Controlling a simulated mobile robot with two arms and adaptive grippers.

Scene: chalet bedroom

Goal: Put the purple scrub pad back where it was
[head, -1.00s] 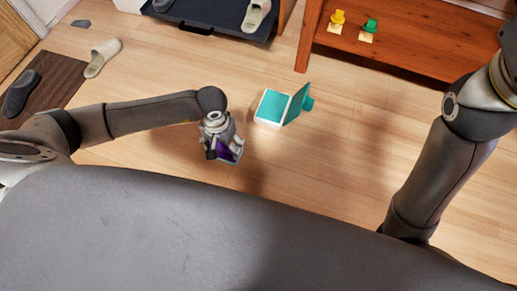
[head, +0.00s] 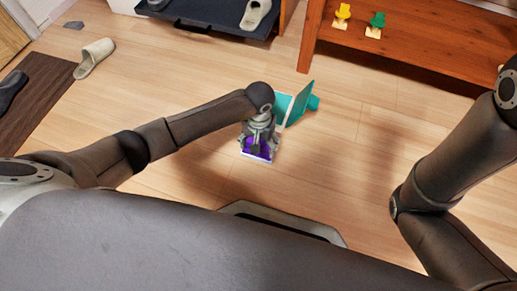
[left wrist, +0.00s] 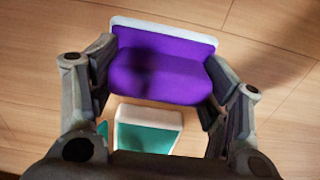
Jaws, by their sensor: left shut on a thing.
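The purple scrub pad (left wrist: 158,66) has a white layer along its far edge. In the left wrist view it sits between the fingers of my left gripper (left wrist: 160,75), which is shut on it. In the head view my left gripper (head: 259,145) holds the purple scrub pad (head: 250,156) over the floor, beside a teal and white object (head: 283,104) with a raised teal flap (head: 300,101). The gripper and arm partly cover that object. It also shows in the left wrist view (left wrist: 148,132), behind the pad. My right gripper is outside the frames.
A wooden shelf (head: 400,42) at the upper right carries yellow (head: 343,13) and green (head: 377,22) small items. A dark tray (head: 205,14) with slippers lies at the top. A beige slipper (head: 95,57) is near a brown mat (head: 38,102). Floor at centre right is clear.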

